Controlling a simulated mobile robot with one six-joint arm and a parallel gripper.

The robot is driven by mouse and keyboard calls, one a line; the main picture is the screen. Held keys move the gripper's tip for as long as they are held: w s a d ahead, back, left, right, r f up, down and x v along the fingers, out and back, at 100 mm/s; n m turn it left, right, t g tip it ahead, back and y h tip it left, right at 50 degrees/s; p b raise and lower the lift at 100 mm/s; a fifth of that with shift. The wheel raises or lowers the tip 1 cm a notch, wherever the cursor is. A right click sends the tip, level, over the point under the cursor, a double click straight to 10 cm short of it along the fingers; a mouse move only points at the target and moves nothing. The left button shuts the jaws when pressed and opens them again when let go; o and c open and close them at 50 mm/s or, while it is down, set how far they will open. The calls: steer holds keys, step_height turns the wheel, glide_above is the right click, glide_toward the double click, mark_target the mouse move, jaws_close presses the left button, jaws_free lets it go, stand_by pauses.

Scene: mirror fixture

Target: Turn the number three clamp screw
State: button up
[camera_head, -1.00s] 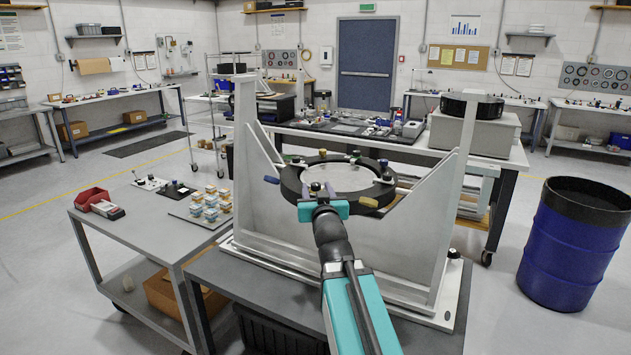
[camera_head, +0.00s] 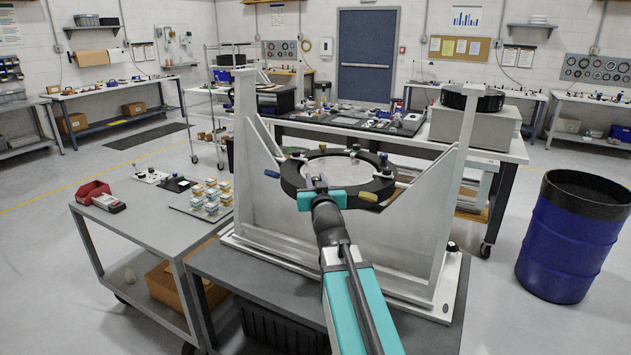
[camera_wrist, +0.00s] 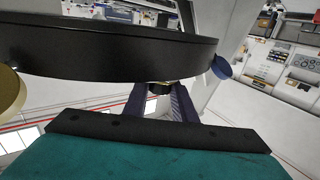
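The mirror fixture has a black ring (camera_head: 289,183) around a pale round mirror (camera_head: 345,168), held between two white uprights. Clamp screws with coloured knobs sit around the ring, among them a blue one (camera_head: 272,174) and a yellow one (camera_head: 368,197). I cannot read any numbers. My gripper (camera_head: 319,181) is at the ring's near edge. In the wrist view its two fingers (camera_wrist: 162,100) stand apart, with a small dark knob (camera_wrist: 160,88) between their tips under the ring (camera_wrist: 110,48). I cannot tell whether they press on it.
A blue drum (camera_head: 572,245) stands at right. In the wrist view a blue knob (camera_wrist: 221,67) and a yellow knob (camera_wrist: 10,92) flank the fingers.

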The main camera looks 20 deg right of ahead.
steer(key=c, duration=0.3)
steer(key=shift+c, duration=0.2)
steer(key=b, duration=0.4)
steer(key=shift+f+h, duration=0.2)
steer(key=shift+h, duration=0.1)
steer(key=m+g+h+b, duration=0.1)
steer(key=m+h+b, duration=0.1)
steer(key=b, duration=1.1)
steer(key=shift+r, duration=0.1)
steer(key=m+g+h+b, duration=0.1)
steer(key=h+b, duration=0.1)
steer(key=b, duration=0.6)
steer(key=shift+m+g+h, duration=0.3)
steer(key=shift+m+h, duration=0.1)
steer(key=shift+w+m+g+h+b, duration=0.15)
steer(key=shift+m+g+h+b, duration=1.65)
steer(key=shift+b, duration=1.7)
steer(key=shift+r+m+g+h+b, duration=0.1)
steer(key=shift+m+g+h+b, duration=0.85)
steer(key=shift+g, duration=0.45)
steer(key=shift+m+g+h+b, duration=0.35)
steer(key=shift+m+g, duration=0.2)
steer(key=shift+g, duration=0.25)
steer(key=shift+m+g, duration=0.3)
steer(key=shift+g, duration=0.2)
